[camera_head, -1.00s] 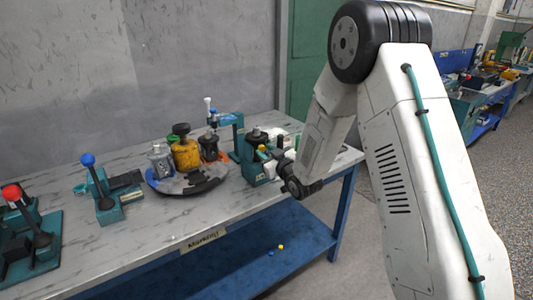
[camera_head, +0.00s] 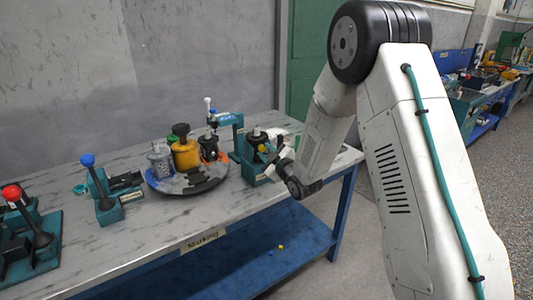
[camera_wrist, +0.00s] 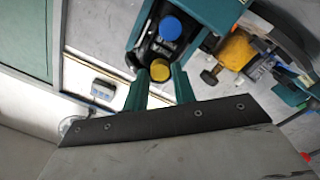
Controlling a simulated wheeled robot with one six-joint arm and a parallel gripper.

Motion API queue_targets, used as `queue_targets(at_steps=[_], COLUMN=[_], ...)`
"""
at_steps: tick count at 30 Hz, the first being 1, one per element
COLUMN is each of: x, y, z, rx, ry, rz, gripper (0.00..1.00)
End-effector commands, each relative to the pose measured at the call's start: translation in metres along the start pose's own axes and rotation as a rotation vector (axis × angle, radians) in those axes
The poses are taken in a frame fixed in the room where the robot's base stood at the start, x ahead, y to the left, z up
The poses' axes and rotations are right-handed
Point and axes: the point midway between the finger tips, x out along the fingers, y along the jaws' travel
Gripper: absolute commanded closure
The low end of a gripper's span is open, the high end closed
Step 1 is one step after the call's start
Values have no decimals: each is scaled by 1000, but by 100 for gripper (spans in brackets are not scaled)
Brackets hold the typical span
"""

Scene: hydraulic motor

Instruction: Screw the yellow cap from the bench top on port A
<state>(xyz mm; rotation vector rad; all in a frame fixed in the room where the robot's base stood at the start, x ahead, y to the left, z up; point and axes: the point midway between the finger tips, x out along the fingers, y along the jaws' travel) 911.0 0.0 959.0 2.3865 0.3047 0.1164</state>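The yellow cap (camera_wrist: 160,70) sits on the near side of the dark motor in the teal fixture (camera_wrist: 207,12), beside a blue cap (camera_wrist: 170,28). I cannot read any port letter. In the head view the yellow cap (camera_head: 262,148) shows small at the motor (camera_head: 257,135). My gripper (camera_wrist: 161,76) has its two green fingers on either side of the yellow cap, with a narrow gap showing between cap and fingers, so it looks open. Its contact with the cap is hard to judge. In the head view my gripper (camera_head: 273,161) is at the fixture's right front side.
A round dark tray (camera_head: 190,186) with a yellow pot (camera_head: 186,154) and other parts stands left of the fixture. A blue-knobbed lever (camera_head: 88,160) and a red-knobbed lever (camera_head: 12,193) stand further left. Small yellow and blue pieces (camera_head: 281,247) lie low beneath the bench top.

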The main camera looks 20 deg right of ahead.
Motion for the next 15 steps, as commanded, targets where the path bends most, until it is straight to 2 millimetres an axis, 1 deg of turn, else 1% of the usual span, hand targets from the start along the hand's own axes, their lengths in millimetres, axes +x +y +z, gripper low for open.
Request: queue_targets(at_steps=[1,2,3,8,10,13,15], x=[0,0,0,0,0,0,1], y=[0,0,0,0,0,0,0], z=[0,0,0,0,0,0,0], rx=[0,0,0,2,28,143,253], ry=[0,0,0,0,0,0,0], rz=[0,0,0,0,0,0,0], gripper=[89,97,100,100,100,100,100])
